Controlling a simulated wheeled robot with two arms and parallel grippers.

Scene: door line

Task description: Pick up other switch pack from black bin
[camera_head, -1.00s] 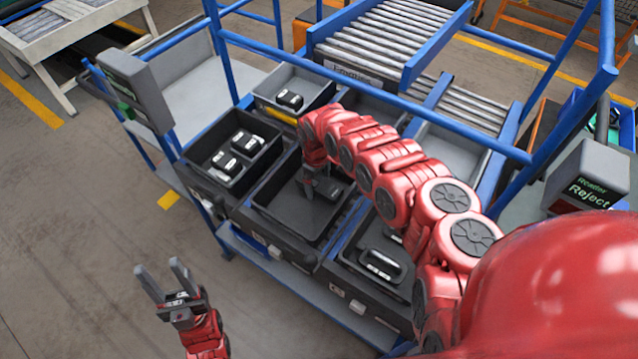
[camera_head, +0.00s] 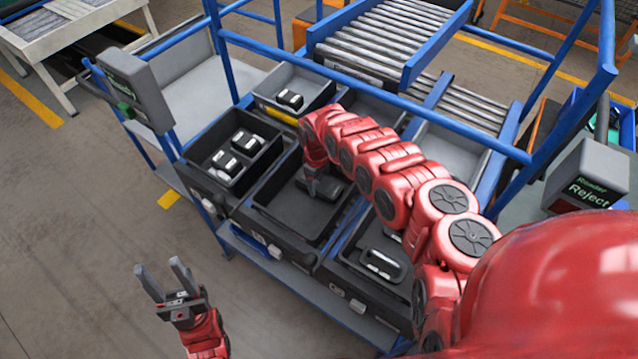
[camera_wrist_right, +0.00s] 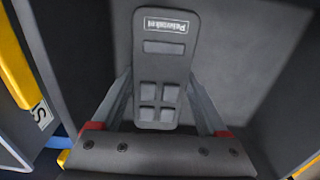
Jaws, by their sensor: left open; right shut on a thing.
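A dark grey switch pack with a printed label and several square buttons fills the middle of the right wrist view (camera_wrist_right: 163,55). My right gripper (camera_wrist_right: 160,105) is shut on it, one finger along each side. In the head view my right gripper (camera_head: 313,186) is low in the middle black bin (camera_head: 290,228), at its back right, and the pack (camera_head: 327,190) is partly hidden by it. I cannot tell whether the pack touches the bin floor. My left gripper (camera_head: 163,281) is open and empty, out over the floor in front of the rack.
A black bin (camera_head: 205,178) on the left holds several packs. A grey bin (camera_head: 312,97) behind holds another. A bin (camera_head: 350,262) at right holds a light-topped pack (camera_head: 382,263). Blue rack rails (camera_head: 400,105) cross behind my right arm. Two reader boxes flank the rack, the right reading Reject (camera_head: 590,180).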

